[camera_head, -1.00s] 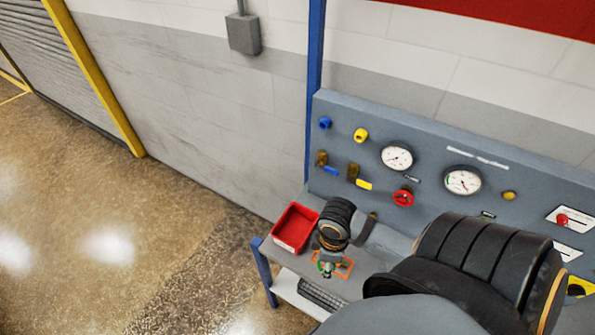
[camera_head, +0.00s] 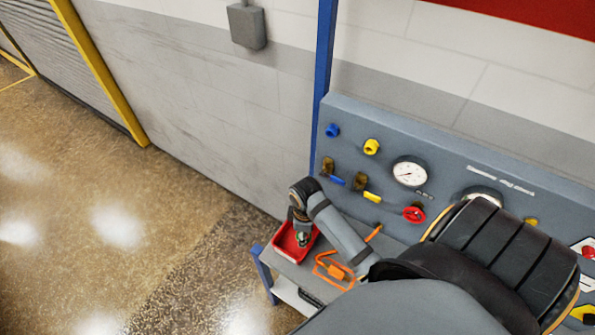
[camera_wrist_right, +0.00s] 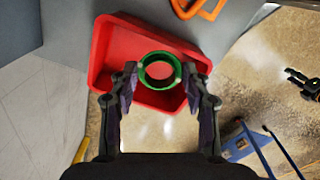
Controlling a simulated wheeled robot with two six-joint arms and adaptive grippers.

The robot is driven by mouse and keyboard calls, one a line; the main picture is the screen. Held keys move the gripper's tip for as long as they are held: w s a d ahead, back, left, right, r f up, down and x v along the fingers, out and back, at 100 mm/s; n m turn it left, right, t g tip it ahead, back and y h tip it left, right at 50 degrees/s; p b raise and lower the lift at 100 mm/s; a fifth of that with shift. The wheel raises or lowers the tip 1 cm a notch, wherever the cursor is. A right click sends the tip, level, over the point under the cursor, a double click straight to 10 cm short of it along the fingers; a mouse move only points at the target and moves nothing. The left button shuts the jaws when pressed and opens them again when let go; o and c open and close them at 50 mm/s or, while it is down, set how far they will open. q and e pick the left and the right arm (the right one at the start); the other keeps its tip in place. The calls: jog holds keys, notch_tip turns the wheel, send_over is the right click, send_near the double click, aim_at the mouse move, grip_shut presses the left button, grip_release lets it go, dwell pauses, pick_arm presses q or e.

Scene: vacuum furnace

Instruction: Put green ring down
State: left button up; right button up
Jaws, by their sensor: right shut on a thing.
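The green ring (camera_wrist_right: 144,72) is held between the fingertips of my right gripper (camera_wrist_right: 160,76) in the right wrist view. The ring is over the open red tray (camera_wrist_right: 103,60). I cannot tell how high it is above the tray floor. In the head view my right gripper (camera_head: 302,240) is over the red tray (camera_head: 282,252) at the left end of the bench, and hides part of it. The ring is too small there to make out clearly. A dark gripper, likely my left one (camera_wrist_right: 303,82), shows at the right edge of the wrist view; its jaw state is unclear.
The grey bench (camera_head: 285,268) has blue legs. An orange object (camera_head: 336,271) lies on it, right of the tray. A panel (camera_head: 450,175) with gauges, valves and knobs stands behind. Open floor (camera_head: 170,230) lies to the left.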

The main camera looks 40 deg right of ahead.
jog(key=shift+w+a+f, duration=0.15)
jog(key=shift+w+f, duration=0.85)
jog(key=shift+f, duration=0.2)
jog(key=shift+w+f, duration=0.2)
jog(key=shift+f, duration=0.1)
jog(key=shift+w+f, duration=0.1)
jog(key=shift+f, duration=0.1)
notch_tip(320, 180, down, 3)
jog(key=shift+w+f+p, duration=0.1)
jog(key=shift+w+p, duration=0.05)
jog(key=shift+p, duration=0.4)
pick_arm(q)
jog(key=shift+w+d+r, duration=0.15)
jog(key=shift+w+r, duration=0.05)
jog(key=shift+r, duration=0.45)
pick_arm(e)
jog(key=shift+f, duration=0.1)
jog(key=shift+f, duration=0.1)
jog(key=o, duration=0.8)
pick_arm(q)
jog(key=shift+w+f+b, duration=0.1)
jog(key=shift+f+b, duration=0.8)
jog(key=shift+b, duration=0.1)
pick_arm(e)
notch_tip(320, 180, up, 12)
jog(key=shift+r, duration=0.15)
